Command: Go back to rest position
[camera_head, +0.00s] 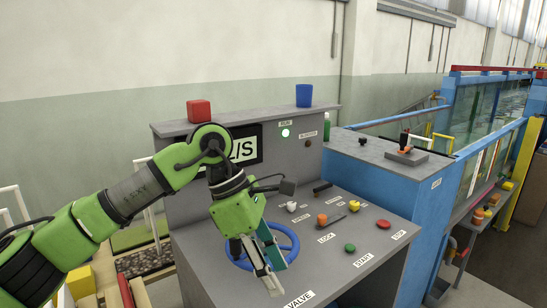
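My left gripper (275,276) hangs at the end of my green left arm, over the front of the grey console (365,228). Its fingers point down and to the right, in front of the blue valve wheel (292,240), and hide part of it. I cannot tell if they touch the wheel or how far apart they are. No held object shows. My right gripper is not in view.
The console bears a green button (350,247), a red button (383,223) and an orange knob (322,219). A red block (198,111) and a blue cup (304,95) stand on its top ledge. A blue cabinet (425,200) and the glass flume (475,115) are at right.

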